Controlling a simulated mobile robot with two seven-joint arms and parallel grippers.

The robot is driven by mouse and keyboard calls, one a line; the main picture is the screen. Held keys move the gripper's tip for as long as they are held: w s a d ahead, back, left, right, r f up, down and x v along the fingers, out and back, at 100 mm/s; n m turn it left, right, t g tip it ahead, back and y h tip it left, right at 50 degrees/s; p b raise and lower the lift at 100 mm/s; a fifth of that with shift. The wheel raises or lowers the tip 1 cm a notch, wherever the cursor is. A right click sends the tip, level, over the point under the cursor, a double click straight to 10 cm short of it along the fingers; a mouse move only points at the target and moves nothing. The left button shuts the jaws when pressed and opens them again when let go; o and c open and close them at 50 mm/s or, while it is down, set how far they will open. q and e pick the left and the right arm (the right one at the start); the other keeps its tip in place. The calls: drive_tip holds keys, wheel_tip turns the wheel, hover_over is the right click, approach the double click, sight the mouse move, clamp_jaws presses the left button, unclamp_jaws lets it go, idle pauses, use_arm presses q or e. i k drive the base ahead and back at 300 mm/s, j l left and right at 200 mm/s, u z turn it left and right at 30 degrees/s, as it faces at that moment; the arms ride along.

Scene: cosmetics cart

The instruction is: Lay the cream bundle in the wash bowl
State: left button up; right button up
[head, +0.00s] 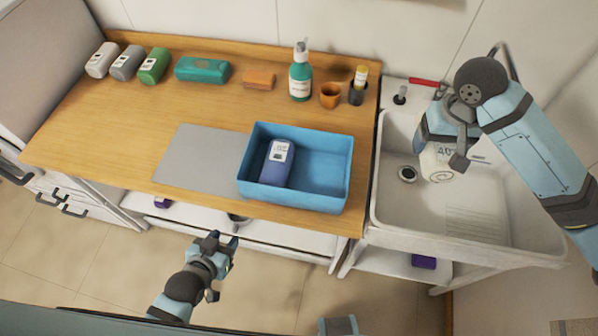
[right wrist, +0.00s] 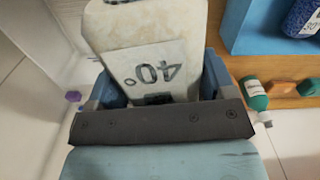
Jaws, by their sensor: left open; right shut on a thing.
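The cream bundle (head: 438,163), marked 40°, is in my right gripper (head: 443,140) over the white wash bowl (head: 400,215) at the right in the head view. In the right wrist view the cream bundle (right wrist: 150,60) sits between the two blue fingers of the gripper (right wrist: 160,92). The bowl's drain shows left of the bundle. I cannot tell whether the bundle's underside touches the bowl floor. My left gripper (head: 223,247) is open and empty, in front of the cart's front edge.
A blue tray (head: 340,175) holding a navy bundle (head: 276,163) stands on the wooden top, left of the bowl. A pump bottle (head: 300,75), an orange cup (head: 330,95) and a dark holder (head: 356,92) stand behind it. A grey mat (head: 200,160) is bare.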

sight(316, 181)
drive_tip(key=l+u, duration=0.15)
drive_tip(key=u, duration=1.25)
drive_tip(key=k+l, duration=0.1)
drive_tip(key=l, duration=0.25)
drive_tip(key=k+l, duration=0.15)
drive_tip(key=l, duration=0.2)
drive_tip(key=k+l+u, duration=0.1)
drive_tip(key=l, duration=0.3)
